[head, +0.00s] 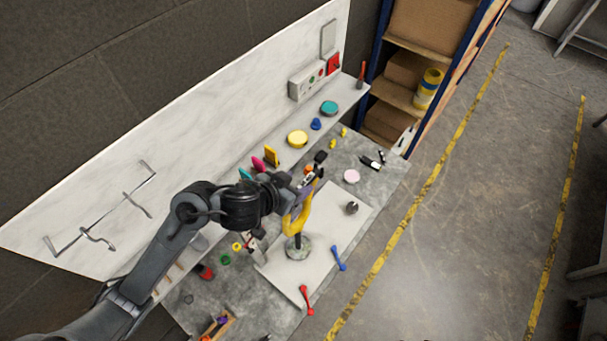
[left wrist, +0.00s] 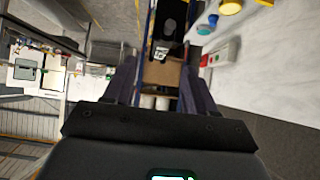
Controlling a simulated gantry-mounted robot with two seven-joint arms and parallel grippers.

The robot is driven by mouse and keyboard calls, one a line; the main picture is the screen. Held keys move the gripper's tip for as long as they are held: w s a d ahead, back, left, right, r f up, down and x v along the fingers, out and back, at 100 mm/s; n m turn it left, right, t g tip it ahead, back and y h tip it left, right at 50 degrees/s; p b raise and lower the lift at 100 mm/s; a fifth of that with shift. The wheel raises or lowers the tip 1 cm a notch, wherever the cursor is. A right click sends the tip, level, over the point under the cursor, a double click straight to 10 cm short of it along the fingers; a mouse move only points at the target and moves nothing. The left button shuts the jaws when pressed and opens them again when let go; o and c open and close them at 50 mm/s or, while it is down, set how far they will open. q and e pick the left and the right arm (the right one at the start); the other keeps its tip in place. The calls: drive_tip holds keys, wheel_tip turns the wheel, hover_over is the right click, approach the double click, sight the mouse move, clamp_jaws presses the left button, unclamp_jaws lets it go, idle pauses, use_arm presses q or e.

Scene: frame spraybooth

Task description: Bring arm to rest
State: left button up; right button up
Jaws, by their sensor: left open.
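My left arm comes in from the lower left of the head view and reaches over the workbench (head: 262,308). Its gripper (head: 313,170) is above the bench, close to a yellow frame (head: 302,212) on a round stand (head: 298,247). From this angle I cannot tell the gap between gripper and frame. In the left wrist view the two dark fingers of the left gripper (left wrist: 160,82) stand apart with nothing held between them. My right arm and gripper do not show.
A white board (head: 355,222) on the bench carries a red tool (head: 306,299) and a blue tool (head: 339,258). A back shelf holds a yellow lid (head: 297,139) and a teal lid (head: 329,107). A blue-framed rack (head: 374,60) stands behind. Open floor lies to the right.

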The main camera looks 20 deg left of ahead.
use_arm(q)
drive_tip(key=p+v, duration=0.1)
drive_tip(key=v, duration=0.1)
drive_tip(key=shift+s+a+r, duration=0.15)
drive_tip(key=shift+s+r, duration=0.1)
drive_tip(key=shift+s, duration=0.05)
